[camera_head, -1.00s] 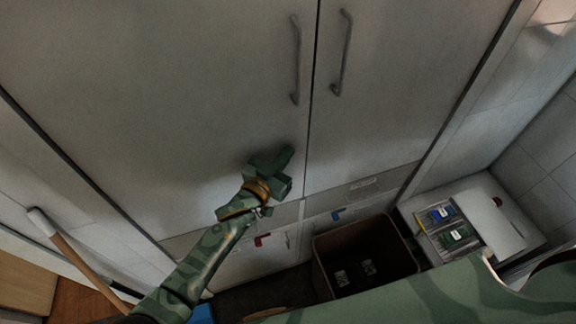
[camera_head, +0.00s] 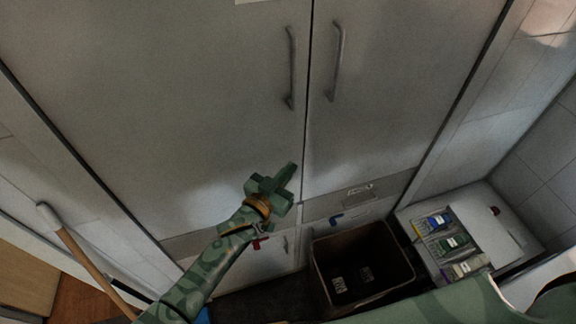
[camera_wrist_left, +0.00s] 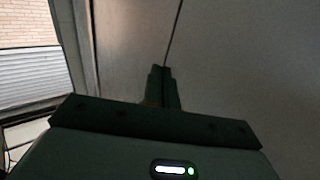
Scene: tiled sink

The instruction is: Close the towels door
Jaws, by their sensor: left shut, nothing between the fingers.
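A tall white cabinet has a left door (camera_head: 190,100) and a right door (camera_head: 390,90), each with a grey bar handle: the left handle (camera_head: 291,68) and the right handle (camera_head: 337,60). Both doors look flush, with a thin dark seam between them. I cannot tell which one is the towels door. My left gripper (camera_head: 288,178) is shut and empty, in front of the lower right part of the left door. In the left wrist view its fingers (camera_wrist_left: 161,85) are together, pointing at the door surface (camera_wrist_left: 235,70). I cannot tell whether they touch it. My right gripper is not in view.
An open brown bin (camera_head: 322,262) stands on the floor below the doors. A white box with coloured items (camera_head: 470,215) is to its right. A wooden-handled tool (camera_head: 85,262) leans at the lower left. Lower drawer fronts (camera_head: 350,203) lie under the doors.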

